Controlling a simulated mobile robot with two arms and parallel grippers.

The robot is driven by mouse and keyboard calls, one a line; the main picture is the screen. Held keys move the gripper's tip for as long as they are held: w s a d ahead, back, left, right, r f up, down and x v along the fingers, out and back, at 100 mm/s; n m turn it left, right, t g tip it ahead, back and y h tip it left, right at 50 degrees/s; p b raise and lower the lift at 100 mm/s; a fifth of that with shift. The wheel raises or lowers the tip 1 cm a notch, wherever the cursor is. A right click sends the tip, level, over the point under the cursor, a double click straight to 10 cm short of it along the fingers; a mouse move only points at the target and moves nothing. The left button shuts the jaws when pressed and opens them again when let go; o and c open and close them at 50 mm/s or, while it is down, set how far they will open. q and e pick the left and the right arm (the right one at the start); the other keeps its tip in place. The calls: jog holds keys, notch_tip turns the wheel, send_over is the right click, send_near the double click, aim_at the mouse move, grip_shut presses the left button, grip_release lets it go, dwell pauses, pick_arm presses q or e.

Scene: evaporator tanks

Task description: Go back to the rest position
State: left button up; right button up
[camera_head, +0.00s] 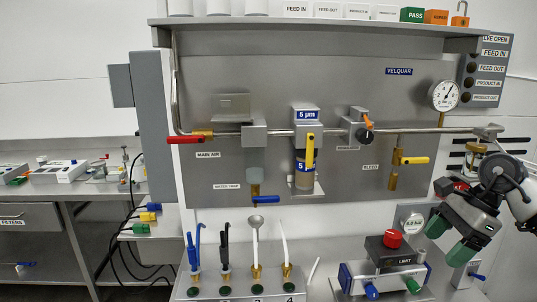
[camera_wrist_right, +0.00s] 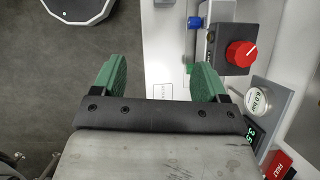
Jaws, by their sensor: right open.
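My right gripper (camera_head: 449,240) is at the right side of the head view, in front of the wall panel, with two green fingertips pointing down and left. In the right wrist view its green fingers (camera_wrist_right: 156,80) are spread apart with nothing between them. Below and left of it in the head view is a block marked LIMIT with a red knob (camera_head: 393,239). The red knob also shows at the upper right of the right wrist view (camera_wrist_right: 241,54). My left gripper is not in view.
The grey panel (camera_head: 330,80) carries a pipe with a red lever (camera_head: 185,140), yellow levers and a pressure gauge (camera_head: 444,95). Several hand tools stand in a rack (camera_head: 240,289) on the bench. Another table with drawers stands at far left.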

jog(key=a+f+m+t+y, duration=0.2)
jog(key=a+m+t+y, duration=1.25)
jog(key=a, duration=0.85)
jog(key=s+d+f+m+h, duration=0.35)
jog(key=f+m+h, duration=0.55)
jog(key=m, duration=0.6)
jog(key=s+d+f+m+h, duration=0.3)
jog(key=d+f+m+h, duration=0.3)
jog(key=m+h, duration=0.7)
jog(key=s+f+m+g+y, duration=0.1)
jog(key=s+f+m+g, duration=0.45)
jog(key=s, duration=0.45)
jog(key=s+f+m+g+y, duration=0.2)
jog(key=s+f+m+g, duration=0.3)
jog(key=s, duration=0.5)
notch_tip(320, 180, down, 27)
jog(key=s+n+g, duration=0.1)
jog(key=g, duration=0.1)
jog(key=s+d+f+g, duration=0.1)
jog(key=s+d+f, duration=0.1)
jog(key=s+f, duration=1.4)
jog(key=shift+s+d+f+n+h, duration=0.25)
jog(key=shift+n+h, duration=0.05)
jog(key=shift+h, duration=0.05)
